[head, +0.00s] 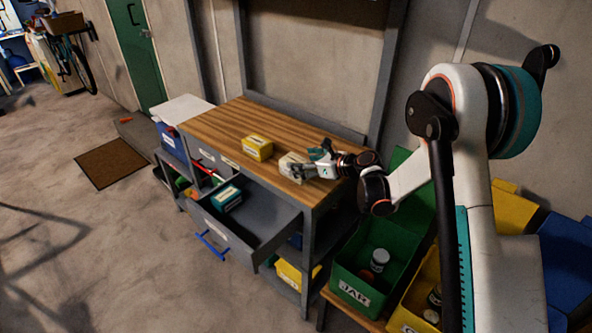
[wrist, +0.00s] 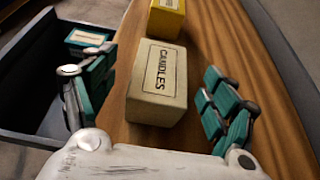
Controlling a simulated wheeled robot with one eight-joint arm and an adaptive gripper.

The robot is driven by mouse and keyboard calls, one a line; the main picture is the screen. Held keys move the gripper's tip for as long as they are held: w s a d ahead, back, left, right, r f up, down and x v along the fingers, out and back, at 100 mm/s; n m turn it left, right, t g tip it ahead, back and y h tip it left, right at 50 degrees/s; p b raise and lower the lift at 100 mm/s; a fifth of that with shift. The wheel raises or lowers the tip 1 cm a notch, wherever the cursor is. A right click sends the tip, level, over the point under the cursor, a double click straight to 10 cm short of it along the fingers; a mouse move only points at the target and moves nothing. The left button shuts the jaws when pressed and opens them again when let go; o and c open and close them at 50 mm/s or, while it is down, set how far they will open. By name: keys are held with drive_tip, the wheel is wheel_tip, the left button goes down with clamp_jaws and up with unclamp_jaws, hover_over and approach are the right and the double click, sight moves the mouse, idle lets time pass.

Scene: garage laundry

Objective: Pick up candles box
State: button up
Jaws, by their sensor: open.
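The candles box (wrist: 158,85) is a cream box with a dark-framed "CANDLES" label, standing on the wooden workbench top. It also shows in the head view (head: 289,166), partly hidden by my gripper. My gripper (wrist: 160,105) is open, with one teal finger on each side of the box. The right finger is clearly apart from the box; the left finger is over the drawer's edge, with a gap to the box. In the head view my gripper (head: 308,165) reaches in from the right, low over the bench.
A yellow box (head: 257,148) stands on the wooden workbench (head: 215,130) just beyond the candles box. Below, an open grey drawer (head: 258,235) holds a teal box (head: 227,197). A green "JAR" bin (head: 352,286) stands to the right. The bench's left part is clear.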

sight(296, 161)
drive_tip(key=b+x, duration=0.1)
drive_tip(key=x, duration=0.3)
drive_tip(key=shift+w+f, duration=0.1)
drive_tip(key=shift+f, duration=0.1)
drive_tip(key=shift+d, duration=0.1)
drive_tip(key=c, duration=1.2)
drive_tip(key=shift+r, duration=0.1)
